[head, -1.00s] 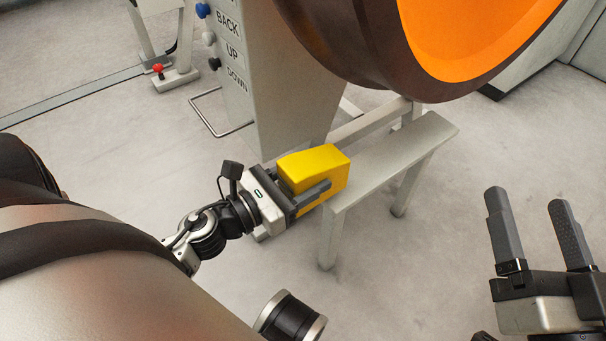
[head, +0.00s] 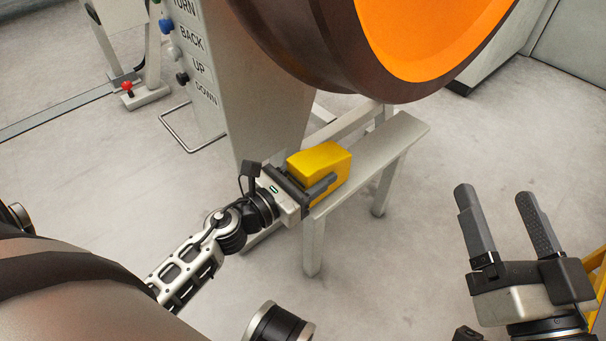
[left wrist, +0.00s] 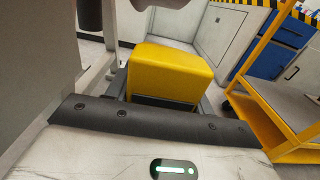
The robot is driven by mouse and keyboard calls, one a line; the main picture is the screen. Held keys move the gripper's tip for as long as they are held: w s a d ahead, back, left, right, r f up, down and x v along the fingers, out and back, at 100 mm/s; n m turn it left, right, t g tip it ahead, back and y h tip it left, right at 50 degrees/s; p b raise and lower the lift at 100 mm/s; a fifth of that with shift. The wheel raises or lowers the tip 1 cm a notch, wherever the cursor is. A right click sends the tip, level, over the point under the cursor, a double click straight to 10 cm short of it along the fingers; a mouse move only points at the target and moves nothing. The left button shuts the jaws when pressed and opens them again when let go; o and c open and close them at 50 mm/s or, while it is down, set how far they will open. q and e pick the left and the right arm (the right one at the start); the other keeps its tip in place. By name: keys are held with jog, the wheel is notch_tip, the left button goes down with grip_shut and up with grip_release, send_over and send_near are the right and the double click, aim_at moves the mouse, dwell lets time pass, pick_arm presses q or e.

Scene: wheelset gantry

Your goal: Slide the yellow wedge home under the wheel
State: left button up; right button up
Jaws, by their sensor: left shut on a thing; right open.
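The yellow wedge (head: 322,164) is a block held in my left gripper (head: 312,190), which is shut on it. In the head view it is at the near left end of a grey rail bench (head: 372,152); I cannot tell whether it touches the rail. In the left wrist view the wedge (left wrist: 169,74) sits just ahead of the gripper palm. The big wheel (head: 305,52), dark brown with an orange face, is above and beyond the wedge, apart from it. My right gripper (head: 508,228) is open and empty at the right, away from the bench.
A grey pillar (head: 247,90) with labelled buttons stands left of the bench. A looped metal bar (head: 180,135) juts from its base. A yellow cart frame (left wrist: 265,95) shows at the right in the left wrist view. The floor between the bench and my right gripper is clear.

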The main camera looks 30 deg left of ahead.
aim_at(345, 150)
pick_arm(q)
jog(key=shift+w+d+f, duration=0.1)
jog(key=shift+w+d, duration=0.15)
jog(key=shift+w, duration=0.45)
jog(key=shift+w+d, duration=0.1)
jog(key=shift+w, duration=0.25)
jog(key=shift+w+d, duration=0.2)
jog(key=shift+w, duration=0.35)
jog(key=shift+x, duration=4.25)
jog(key=shift+b+x, duration=0.3)
jog(key=shift+x, duration=0.6)
jog(key=shift+w+d+f, duration=0.1)
jog(key=shift+w+f, duration=0.05)
pick_arm(e)
jog(key=shift+w+d+r+n+t+y, duration=0.1)
jog(key=shift+r+n+t+y, duration=0.1)
jog(key=shift+r+n, duration=0.15)
jog(key=shift+w+r+n+t+y, duration=0.1)
jog(key=shift+r+n+y, duration=0.15)
jog(key=shift+r, duration=0.2)
